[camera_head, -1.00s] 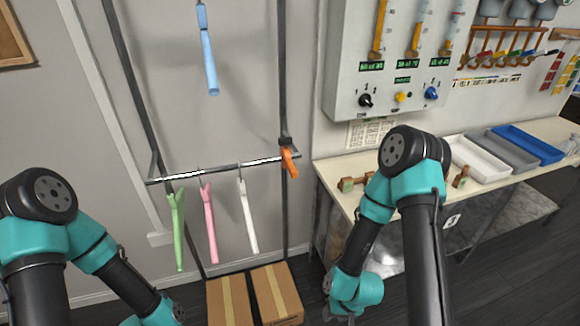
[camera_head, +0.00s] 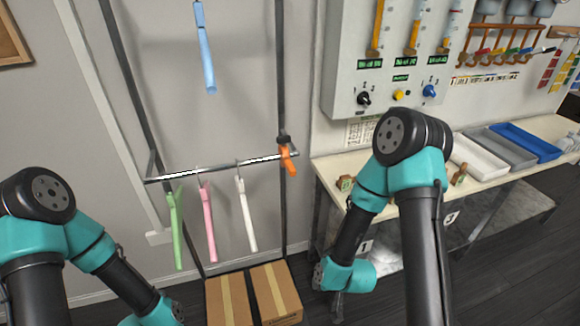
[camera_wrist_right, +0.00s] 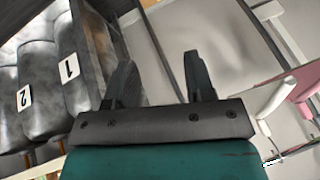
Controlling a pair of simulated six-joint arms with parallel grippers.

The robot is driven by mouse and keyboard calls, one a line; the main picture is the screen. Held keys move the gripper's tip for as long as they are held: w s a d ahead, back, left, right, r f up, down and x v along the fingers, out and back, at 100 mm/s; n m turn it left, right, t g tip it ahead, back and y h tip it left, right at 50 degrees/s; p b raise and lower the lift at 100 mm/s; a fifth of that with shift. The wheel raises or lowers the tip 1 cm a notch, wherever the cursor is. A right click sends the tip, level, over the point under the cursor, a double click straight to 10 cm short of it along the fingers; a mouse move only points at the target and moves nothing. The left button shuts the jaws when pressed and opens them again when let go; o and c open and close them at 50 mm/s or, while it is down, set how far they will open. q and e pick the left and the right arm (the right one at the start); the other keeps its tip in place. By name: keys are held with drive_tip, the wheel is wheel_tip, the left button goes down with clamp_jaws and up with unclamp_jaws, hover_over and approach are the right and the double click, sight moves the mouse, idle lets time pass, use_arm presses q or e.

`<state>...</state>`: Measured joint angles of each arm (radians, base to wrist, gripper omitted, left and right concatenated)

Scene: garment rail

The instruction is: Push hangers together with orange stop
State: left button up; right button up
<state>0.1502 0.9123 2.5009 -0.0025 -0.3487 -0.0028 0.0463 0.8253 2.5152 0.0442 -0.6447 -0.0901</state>
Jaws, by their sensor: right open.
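A green hanger (camera_head: 177,230), a pink hanger (camera_head: 209,222) and a white hanger (camera_head: 247,216) hang spaced apart on the lower rail (camera_head: 222,166). The orange stop (camera_head: 288,160) is at the rail's right end, right of the white hanger and apart from it. My right gripper (camera_wrist_right: 158,66) is open and empty in the right wrist view; the white hanger (camera_wrist_right: 276,98) and pink hanger (camera_wrist_right: 302,88) show to its right there. In the head view my right wrist is low, right of the rail, and its fingers cannot be made out. My left gripper is outside the head view.
A blue hanger (camera_head: 207,60) hangs above the rail. A bench (camera_head: 325,170) with trays (camera_head: 525,143) is at the right, under a wall panel (camera_head: 350,60). The space before the rail is clear.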

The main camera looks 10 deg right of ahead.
sight(287, 161)
drive_tip(key=w+a+r+t, duration=0.1)
drive_tip(key=w+r+t, duration=0.2)
drive_tip(key=r, duration=0.6)
drive_tip(key=w+a+r+n+t+h, duration=0.1)
drive_tip(key=w+r+t, duration=0.2)
drive_tip(key=r, duration=0.6)
drive_tip(key=w+a+r+t, duration=0.1)
drive_tip(key=w+r+t, duration=0.2)
drive_tip(key=r+t, duration=0.4)
drive_tip(key=shift+w+a+r+n+h, duration=0.3)
drive_tip(key=shift+r+n, duration=0.1)
drive_tip(key=shift+r, duration=0.55)
drive_tip(key=w, duration=0.5)
drive_tip(key=w+a, duration=0.1)
drive_tip(key=w, duration=1.1)
drive_tip(key=shift+w+a, duration=0.1)
drive_tip(key=shift+a, duration=0.1)
clamp_jaws()
